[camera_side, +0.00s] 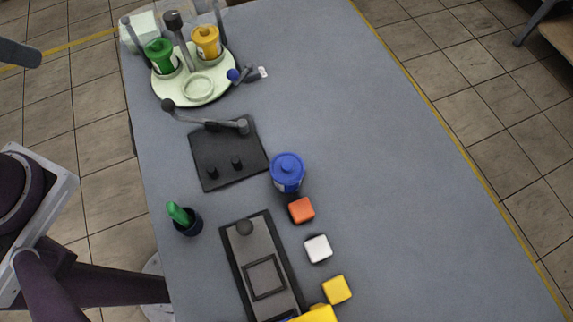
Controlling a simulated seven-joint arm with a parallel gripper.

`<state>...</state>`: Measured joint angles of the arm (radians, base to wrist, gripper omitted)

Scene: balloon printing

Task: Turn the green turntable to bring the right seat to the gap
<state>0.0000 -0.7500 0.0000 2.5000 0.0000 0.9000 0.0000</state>
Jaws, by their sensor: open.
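The pale green turntable (222,88) stands at the far left end of the table. A green pot (160,57) sits in its left seat and a yellow pot (206,42) in its back right seat. A ring-shaped empty seat (199,87) faces the near side. A post with a black knob (172,20) rises near the middle. A small lever with a blue ball (233,75) is at the turntable's right edge, beside a small white tag (263,72). I cannot make out a gap for certain. My gripper is not identifiable in this view.
A dark plate with a lever (228,160) lies nearer, with a blue pot (287,172) beside it. Orange (301,210), white (318,249) and yellow (337,289) blocks, a dark cup (188,224) and a framed device (265,278) are nearer still. The table's right side (420,200) is clear.

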